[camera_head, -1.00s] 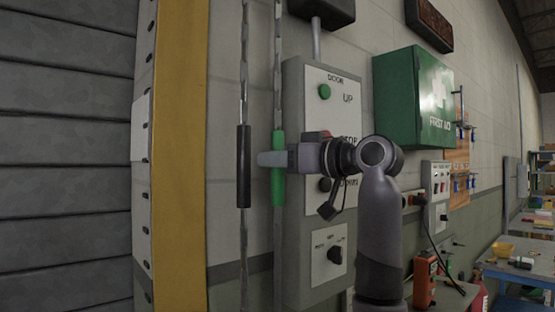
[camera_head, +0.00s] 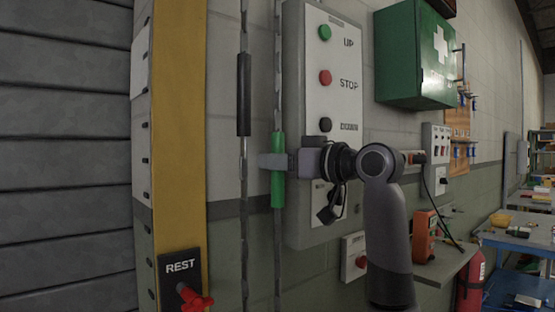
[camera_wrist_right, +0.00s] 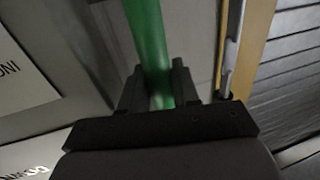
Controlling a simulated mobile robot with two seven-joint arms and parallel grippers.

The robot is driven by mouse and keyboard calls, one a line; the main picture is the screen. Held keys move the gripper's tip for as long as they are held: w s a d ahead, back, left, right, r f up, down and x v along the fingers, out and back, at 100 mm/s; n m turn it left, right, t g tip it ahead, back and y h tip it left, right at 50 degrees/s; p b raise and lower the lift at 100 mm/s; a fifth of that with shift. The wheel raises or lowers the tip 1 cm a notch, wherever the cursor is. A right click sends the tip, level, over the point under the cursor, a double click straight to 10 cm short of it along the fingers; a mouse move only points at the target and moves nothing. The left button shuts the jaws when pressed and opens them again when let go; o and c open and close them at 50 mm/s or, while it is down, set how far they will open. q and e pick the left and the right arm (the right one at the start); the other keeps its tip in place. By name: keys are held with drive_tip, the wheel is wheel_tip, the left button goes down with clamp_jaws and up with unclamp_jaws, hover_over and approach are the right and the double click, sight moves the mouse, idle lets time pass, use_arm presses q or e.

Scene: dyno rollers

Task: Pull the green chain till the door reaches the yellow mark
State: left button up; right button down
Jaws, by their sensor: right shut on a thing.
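The green chain grip (camera_head: 278,194) is a green sleeve on the right-hand of two hanging chains. My right gripper (camera_head: 274,161) is shut on the green sleeve, around its upper half. The wrist view also shows the green sleeve (camera_wrist_right: 149,45) between the fingers of my right gripper (camera_wrist_right: 158,88). The left-hand chain carries a black sleeve (camera_head: 244,94), now higher than the green one. The slatted grey door (camera_head: 65,150) fills the left side; its lower edge is out of view. No yellow mark can be made out on the door's track. My left gripper is not in view.
A yellow post (camera_head: 179,130) with a REST plate and red handle (camera_head: 194,298) stands left of the chains. The door control box (camera_head: 308,217) is close behind my right gripper. A green first aid box (camera_head: 412,55) juts from the wall at upper right.

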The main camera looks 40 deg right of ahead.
drive_tip(key=c, duration=1)
unclamp_jaws()
drive_tip(key=shift+o, duration=0.2)
drive_tip(key=b+v, duration=0.1)
drive_tip(key=v, duration=0.6)
drive_tip(key=shift+s+d, duration=0.1)
